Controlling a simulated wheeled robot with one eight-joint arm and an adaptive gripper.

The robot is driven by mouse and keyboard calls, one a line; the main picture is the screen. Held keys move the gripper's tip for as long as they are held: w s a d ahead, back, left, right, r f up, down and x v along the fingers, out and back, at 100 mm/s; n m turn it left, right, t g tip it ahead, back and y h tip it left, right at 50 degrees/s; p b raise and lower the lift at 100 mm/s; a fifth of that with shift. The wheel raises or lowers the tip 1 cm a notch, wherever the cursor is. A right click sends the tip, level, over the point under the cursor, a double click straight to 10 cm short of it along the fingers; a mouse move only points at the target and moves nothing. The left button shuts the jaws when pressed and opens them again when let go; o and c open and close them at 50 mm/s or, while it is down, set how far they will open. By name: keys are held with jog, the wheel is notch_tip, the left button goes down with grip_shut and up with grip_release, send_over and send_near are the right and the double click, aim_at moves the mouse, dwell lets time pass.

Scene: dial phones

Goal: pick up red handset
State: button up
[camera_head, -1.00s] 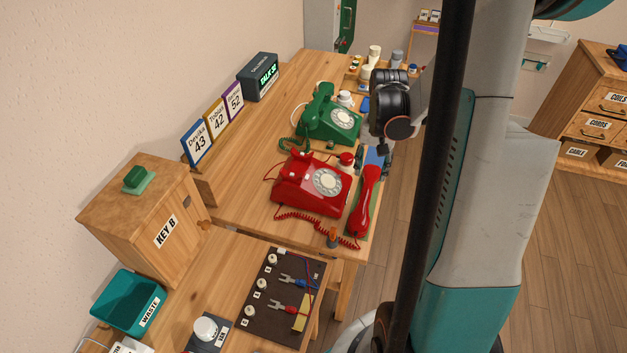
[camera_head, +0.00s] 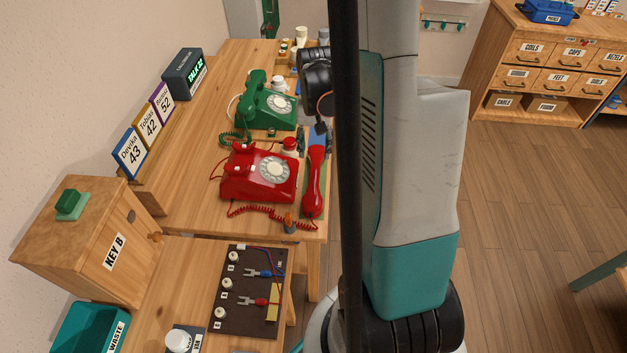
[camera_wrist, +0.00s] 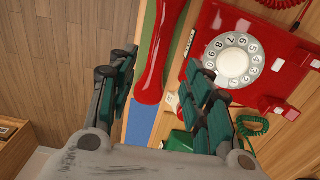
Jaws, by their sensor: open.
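The red handset (camera_head: 314,180) lies off its cradle on a green mat at the table's right edge, beside the red dial phone (camera_head: 258,172). Its coiled red cord runs below the phone. In the wrist view the handset (camera_wrist: 160,45) runs lengthwise between and beyond my two fingers, with the phone (camera_wrist: 245,60) to its right. My gripper (camera_wrist: 157,78) is open and empty, its fingertips near one end of the handset. In the head view my arm and column hide most of the gripper. Whether the fingers touch the handset cannot be told.
A green dial phone (camera_head: 268,103) stands behind the red one. A small red-topped item (camera_head: 289,145) stands near the handset's far end. A dark wiring board (camera_head: 250,292) and a KEY B box (camera_head: 95,245) are in front. Open floor lies right of the table.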

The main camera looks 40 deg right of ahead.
aim_at(315, 171)
jog(key=shift+o, duration=0.3)
jog(key=shift+o, duration=0.2)
jog(key=shift+s+a+r, duration=0.15)
jog(key=shift+r, duration=0.55)
notch_tip(315, 171, down, 9)
jog(key=b, duration=0.3)
jog(key=shift+r, duration=0.2)
notch_tip(315, 171, down, 5)
jog(key=b, duration=0.3)
jog(key=shift+f, duration=0.1)
grip_shut()
